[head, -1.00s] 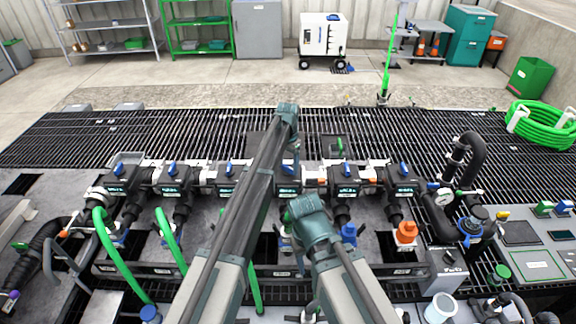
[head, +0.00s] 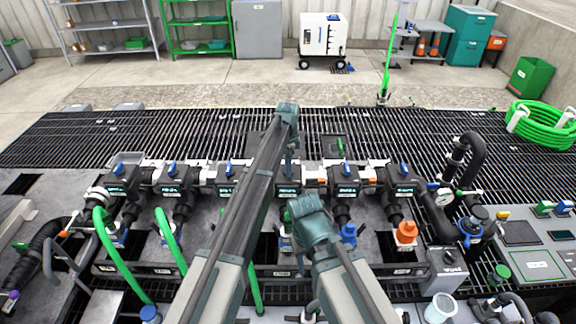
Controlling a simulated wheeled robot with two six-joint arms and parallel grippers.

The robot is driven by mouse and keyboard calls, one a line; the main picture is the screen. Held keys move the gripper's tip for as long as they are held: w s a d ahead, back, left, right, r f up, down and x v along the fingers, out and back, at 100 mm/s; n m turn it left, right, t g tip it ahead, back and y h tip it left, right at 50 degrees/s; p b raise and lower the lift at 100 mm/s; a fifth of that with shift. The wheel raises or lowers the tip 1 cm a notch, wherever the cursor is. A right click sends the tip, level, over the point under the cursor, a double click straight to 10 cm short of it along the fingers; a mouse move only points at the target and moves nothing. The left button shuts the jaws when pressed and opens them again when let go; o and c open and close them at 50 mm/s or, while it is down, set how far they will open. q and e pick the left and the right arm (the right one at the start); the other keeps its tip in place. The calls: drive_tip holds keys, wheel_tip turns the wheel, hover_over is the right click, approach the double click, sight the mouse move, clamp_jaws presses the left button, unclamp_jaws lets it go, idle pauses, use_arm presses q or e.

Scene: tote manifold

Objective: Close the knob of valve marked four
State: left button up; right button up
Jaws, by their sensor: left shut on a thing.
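A row of black valves with blue knobs and small lit displays stands across the manifold. The display marks are too small to read surely. The fourth valve from the left (head: 288,190) is partly covered by my left arm. My left gripper (head: 290,168) points down onto the top of this valve and is shut at its knob, which is mostly hidden by the fingers. My right arm bends just in front of the same valve; its gripper is hidden.
Neighbouring valves have blue knobs, such as the third (head: 225,167) and fifth (head: 345,167). Green hoses (head: 108,245) hang at the front left. Floor grating (head: 420,125) lies behind.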

use_arm(q)
drive_tip(key=shift+m, duration=0.6)
drive_tip(key=o, duration=1.3)
drive_tip(key=shift+r, duration=0.15)
wheel_tip(320, 180, up, 14)
drive_tip(key=p, duration=1.4)
drive_tip(key=shift+f, duration=0.25)
